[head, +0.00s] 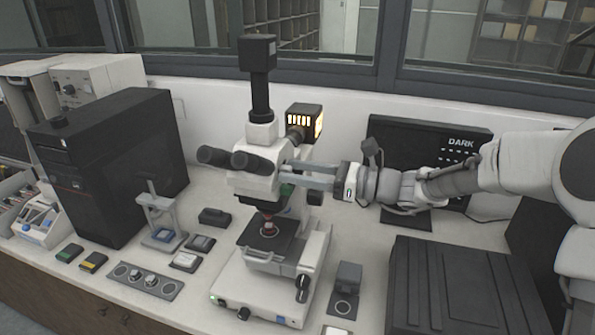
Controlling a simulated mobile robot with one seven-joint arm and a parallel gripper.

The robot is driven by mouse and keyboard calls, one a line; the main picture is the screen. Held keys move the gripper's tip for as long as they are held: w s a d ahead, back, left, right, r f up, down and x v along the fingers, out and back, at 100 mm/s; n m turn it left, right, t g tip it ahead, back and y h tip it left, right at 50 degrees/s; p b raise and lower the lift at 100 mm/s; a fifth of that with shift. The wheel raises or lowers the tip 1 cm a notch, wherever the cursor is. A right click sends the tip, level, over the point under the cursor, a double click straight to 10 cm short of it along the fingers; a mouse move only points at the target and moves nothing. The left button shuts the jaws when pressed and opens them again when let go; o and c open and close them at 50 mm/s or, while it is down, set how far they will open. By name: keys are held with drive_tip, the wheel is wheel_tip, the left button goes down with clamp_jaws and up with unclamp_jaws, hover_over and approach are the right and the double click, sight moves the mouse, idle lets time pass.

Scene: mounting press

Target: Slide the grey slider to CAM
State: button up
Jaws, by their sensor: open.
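The white microscope (258,184) stands in the middle of the bench, with black eyepieces (228,158) to the left and a black camera (257,54) on its top tube. My gripper (287,175) comes in from the right, with its fingers pointing left at the right side of the microscope head. The jaws are open, and the tips are at or very close to the head. I cannot make out the grey slider or a CAM mark. The fingers may cover them. Contact cannot be told.
A lit lamp housing (305,120) sits just behind and above my gripper. A black panel marked DARK (425,140) is behind my arm. A black box (455,285) fills the front right. A black tower (110,165) and small blocks are on the left.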

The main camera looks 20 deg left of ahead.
clamp_jaws()
idle(1.3)
